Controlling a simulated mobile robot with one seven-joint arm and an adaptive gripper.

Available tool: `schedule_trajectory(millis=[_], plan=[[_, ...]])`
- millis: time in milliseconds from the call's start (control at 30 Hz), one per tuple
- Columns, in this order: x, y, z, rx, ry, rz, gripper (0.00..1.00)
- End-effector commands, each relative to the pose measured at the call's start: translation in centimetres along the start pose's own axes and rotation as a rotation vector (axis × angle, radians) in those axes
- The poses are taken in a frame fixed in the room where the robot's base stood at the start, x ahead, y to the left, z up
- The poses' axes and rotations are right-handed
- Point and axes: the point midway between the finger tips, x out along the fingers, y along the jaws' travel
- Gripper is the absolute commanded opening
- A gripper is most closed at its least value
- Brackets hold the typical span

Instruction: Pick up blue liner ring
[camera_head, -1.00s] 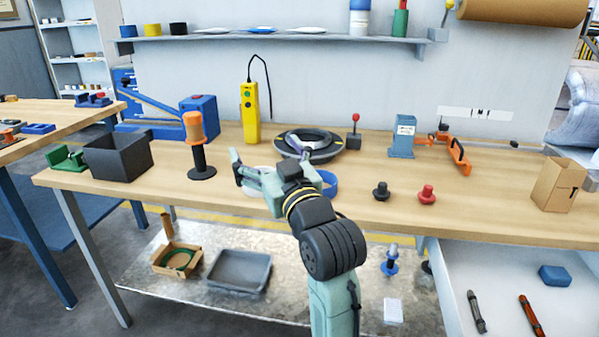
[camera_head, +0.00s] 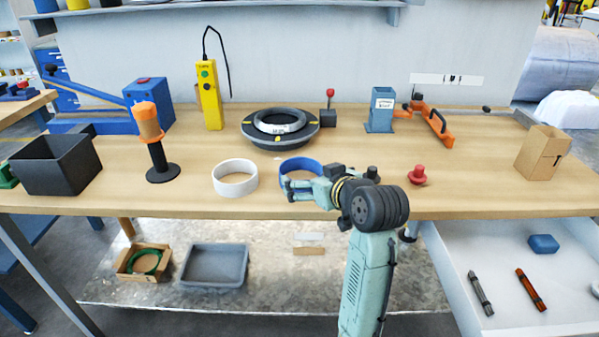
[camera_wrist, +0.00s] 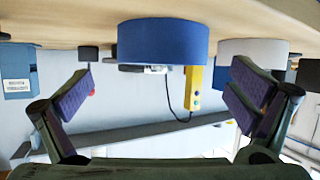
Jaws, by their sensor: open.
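The blue liner ring (camera_head: 300,164) lies on the workbench in front of the round black turntable, partly hidden by my gripper in the head view. My gripper (camera_head: 291,190) is open and empty at the ring's near side. In the wrist view, which looks upside down, the blue ring (camera_wrist: 163,41) stands ahead of the open fingers, roughly centred between them. The two purple-padded fingers of my gripper (camera_wrist: 163,90) are spread wide on either side, and I see no contact with the ring.
A white ring (camera_head: 235,178) lies left of the blue one. The turntable (camera_head: 279,139) is behind. A red knob (camera_head: 417,175) stands to the right, an orange-handled post (camera_head: 158,160) to the left. The bench's front edge (camera_head: 300,212) is close under my gripper.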

Motion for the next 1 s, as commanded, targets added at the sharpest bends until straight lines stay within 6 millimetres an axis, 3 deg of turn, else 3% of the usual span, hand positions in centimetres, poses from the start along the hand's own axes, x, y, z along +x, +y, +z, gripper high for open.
schedule_trajectory(millis=[167, 500, 767, 1000], plan=[[1.2, 0.0, -0.1, 0.001, 0.0, 0.001, 1.0], [5.7, -0.2, 0.1, -0.001, 0.0, 0.001, 1.0], [6.0, -0.2, 0.2, -0.001, 0.001, 0.002, 1.0], [6.0, -0.2, 0.2, -0.001, 0.001, 0.001, 0.85]])
